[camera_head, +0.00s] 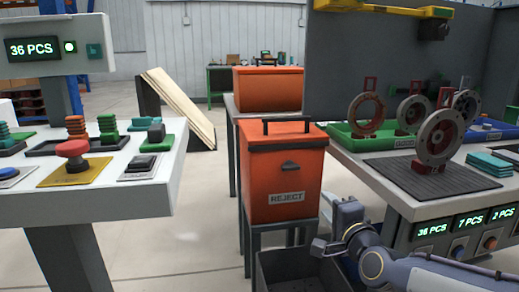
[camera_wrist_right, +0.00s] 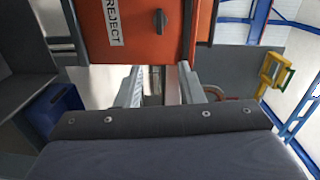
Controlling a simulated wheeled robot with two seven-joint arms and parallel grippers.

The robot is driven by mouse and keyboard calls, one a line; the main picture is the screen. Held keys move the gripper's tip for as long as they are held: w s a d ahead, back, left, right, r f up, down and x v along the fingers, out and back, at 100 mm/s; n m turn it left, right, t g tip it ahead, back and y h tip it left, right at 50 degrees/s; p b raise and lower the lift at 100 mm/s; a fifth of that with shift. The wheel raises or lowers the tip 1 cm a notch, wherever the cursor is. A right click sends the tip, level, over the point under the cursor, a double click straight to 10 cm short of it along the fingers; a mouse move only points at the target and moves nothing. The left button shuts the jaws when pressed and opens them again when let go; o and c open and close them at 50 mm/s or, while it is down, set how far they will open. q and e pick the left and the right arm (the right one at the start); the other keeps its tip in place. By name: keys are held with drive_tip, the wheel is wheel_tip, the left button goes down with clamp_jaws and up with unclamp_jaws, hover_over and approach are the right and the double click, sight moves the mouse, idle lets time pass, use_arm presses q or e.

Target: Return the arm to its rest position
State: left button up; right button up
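My right gripper (camera_head: 322,246) is low in the head view, just in front of the orange reject box (camera_head: 283,178) and above a dark open bin (camera_head: 300,272). My right arm (camera_head: 440,277) comes in from the lower right. In the right wrist view, the gripper's two fingers (camera_wrist_right: 160,72) stand apart with nothing held between them. The reject box also shows beyond the fingertips in that view (camera_wrist_right: 135,35); I cannot tell how far away it is. My left gripper and left arm are not in view.
A white control table (camera_head: 125,200) with a red button (camera_head: 72,148) stands on the left. On the right, a workbench (camera_head: 400,205) carries wheel-like rings (camera_head: 440,137) and a green tray (camera_head: 345,137). Clear floor (camera_head: 185,245) lies between the left table and the reject box.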

drive_tip(key=s+d+r+n+g+p, duration=0.1)
drive_tip(key=s+r+n+g+p, duration=0.2)
drive_tip(key=s+r+p, duration=0.4)
drive_tip(key=s+d+r+n+g+p, duration=0.2)
drive_tip(key=s+r+n+g+p, duration=0.2)
drive_tip(key=s+r+p, duration=0.4)
drive_tip(key=s+d+r+n+g+p, duration=0.1)
drive_tip(key=s+r+n+g+p, duration=0.3)
drive_tip(key=s+p, duration=1.3)
wheel_tip(320, 180, up, 4)
drive_tip(key=n+p, duration=0.2)
drive_tip(key=p, duration=0.4)
drive_tip(key=shift+s+d+p, duration=0.2)
drive_tip(key=shift+d+p, duration=0.05)
drive_tip(key=shift+p, duration=0.05)
